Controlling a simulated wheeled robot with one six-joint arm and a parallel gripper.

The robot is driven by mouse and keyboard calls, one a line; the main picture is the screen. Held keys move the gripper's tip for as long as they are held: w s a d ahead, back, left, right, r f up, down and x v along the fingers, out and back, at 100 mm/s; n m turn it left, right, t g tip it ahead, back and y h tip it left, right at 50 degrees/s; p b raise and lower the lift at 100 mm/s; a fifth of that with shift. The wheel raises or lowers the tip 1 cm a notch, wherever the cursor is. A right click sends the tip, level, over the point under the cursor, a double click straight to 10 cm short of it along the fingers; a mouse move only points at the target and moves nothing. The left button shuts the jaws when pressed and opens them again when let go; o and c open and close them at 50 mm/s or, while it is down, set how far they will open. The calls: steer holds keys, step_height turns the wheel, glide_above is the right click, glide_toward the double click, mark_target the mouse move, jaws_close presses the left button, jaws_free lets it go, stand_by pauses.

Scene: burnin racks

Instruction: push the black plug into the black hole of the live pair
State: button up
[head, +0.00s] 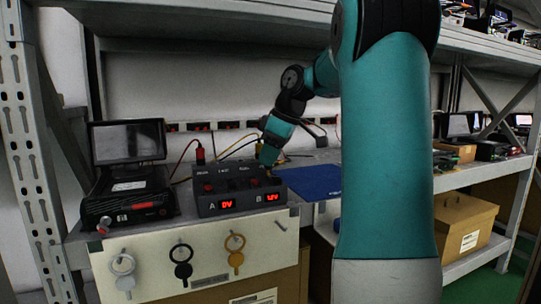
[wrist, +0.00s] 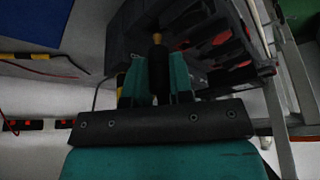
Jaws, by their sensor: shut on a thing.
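The dark supply box (head: 240,199) sits on the shelf, with display A (head: 227,204) reading 0V and display B (head: 272,198) showing a non-zero value, apparently 12V. My gripper (head: 268,164) is over the box's right, B side. In the wrist view my gripper (wrist: 158,72) is shut on the black plug (wrist: 159,84), its brass tip (wrist: 157,39) pointing toward the dark box face (wrist: 180,22). Red sockets (wrist: 220,38) show right of the tip. The black hole is hidden or too dark to make out. I cannot tell whether the tip touches the box.
A monitor (head: 127,141) on a black unit (head: 125,205) stands left of the box. A red plug (head: 200,155) with a red wire stands behind it. A blue mat (head: 309,181) lies to the right. Ring tags (head: 183,254) hang on the front panel below.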

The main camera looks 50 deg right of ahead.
steer(key=shift+f+b, duration=0.6)
steer(key=shift+f, duration=0.35)
stand_by(1.0)
steer(key=shift+r, duration=0.1)
steer(key=shift+r+p, duration=1.45)
steer(key=shift+p, duration=0.1)
